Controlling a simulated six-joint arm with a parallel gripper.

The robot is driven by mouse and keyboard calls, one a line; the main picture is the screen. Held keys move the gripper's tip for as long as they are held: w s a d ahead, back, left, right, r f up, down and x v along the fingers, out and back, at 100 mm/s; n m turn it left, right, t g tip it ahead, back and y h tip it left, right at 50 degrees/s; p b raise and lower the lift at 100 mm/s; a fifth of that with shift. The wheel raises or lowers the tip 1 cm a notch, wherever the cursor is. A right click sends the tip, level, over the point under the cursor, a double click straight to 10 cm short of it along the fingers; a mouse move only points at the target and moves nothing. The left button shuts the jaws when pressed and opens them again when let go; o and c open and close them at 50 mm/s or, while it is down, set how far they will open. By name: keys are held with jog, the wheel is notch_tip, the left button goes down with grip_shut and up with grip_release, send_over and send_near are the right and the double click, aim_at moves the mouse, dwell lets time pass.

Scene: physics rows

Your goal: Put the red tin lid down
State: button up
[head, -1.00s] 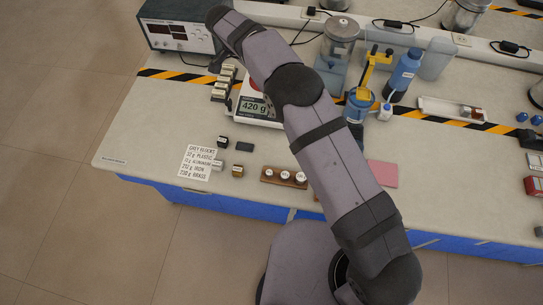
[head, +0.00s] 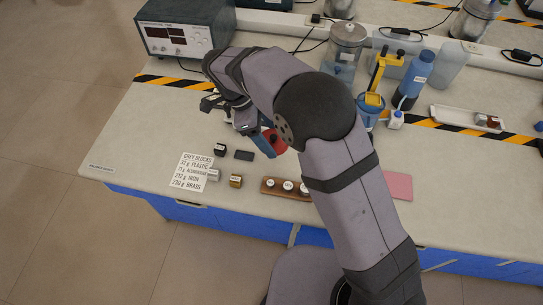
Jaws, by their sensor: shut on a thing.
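The red tin lid (head: 273,142) shows in part below my wrist, left of centre in the head view; the rest of it is hidden by my arm. My gripper (head: 266,133) is shut on it, with its fingertips mostly hidden. The lid is over the bench near a dark flat block. I cannot tell whether it touches the bench top.
A sign card (head: 192,171), several small blocks and a wooden weight holder (head: 284,188) lie near the front edge. A pink pad (head: 397,186) is right of my arm. A blue bottle (head: 413,80) stands behind. My arm hides the scale.

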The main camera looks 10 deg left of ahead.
jog(key=shift+f+p, duration=1.2)
jog(key=shift+f, duration=3.35)
jog(key=shift+f, duration=0.15)
jog(key=o, duration=0.7)
jog(key=shift+o, duration=0.2)
jog(key=shift+r, duration=0.25)
jog(key=b+v, duration=0.3)
jog(key=v, duration=0.9)
jog(key=shift+b, duration=0.3)
